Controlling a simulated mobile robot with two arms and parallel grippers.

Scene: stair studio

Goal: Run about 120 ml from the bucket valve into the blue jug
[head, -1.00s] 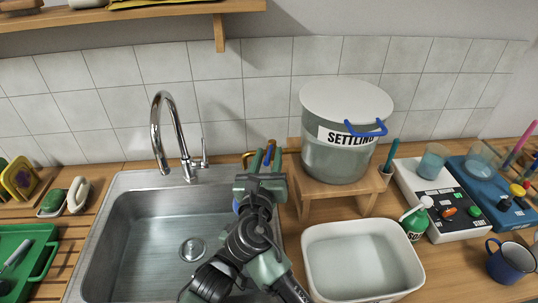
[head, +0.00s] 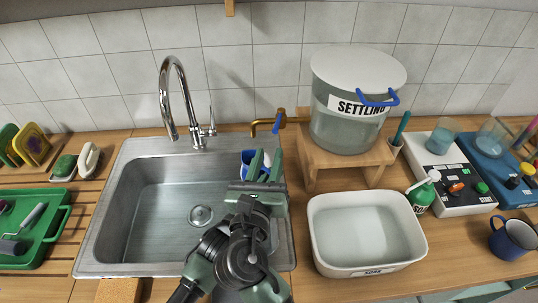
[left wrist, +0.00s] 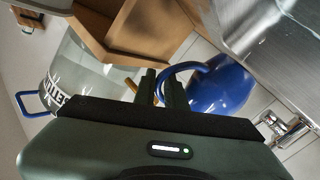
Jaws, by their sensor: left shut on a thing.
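The white-lidded bucket (head: 345,125), marked "SETTLING", stands on a wooden stand. Its brass valve (head: 262,125) has a blue lever and points left over the sink edge; no stream shows. The blue jug (head: 247,158) shows below the spout in the head view, partly hidden by gripper fingers. In the left wrist view the jug (left wrist: 222,88) is large, and my left gripper (left wrist: 163,88) is shut on its handle.
The steel sink (head: 125,200) with its tall tap (head: 168,100) lies left. The wooden stand (head: 310,150) and a white basin of water (head: 368,270) are to the right. A green soap bottle (head: 421,196) and a blue mug (head: 510,240) stand further right.

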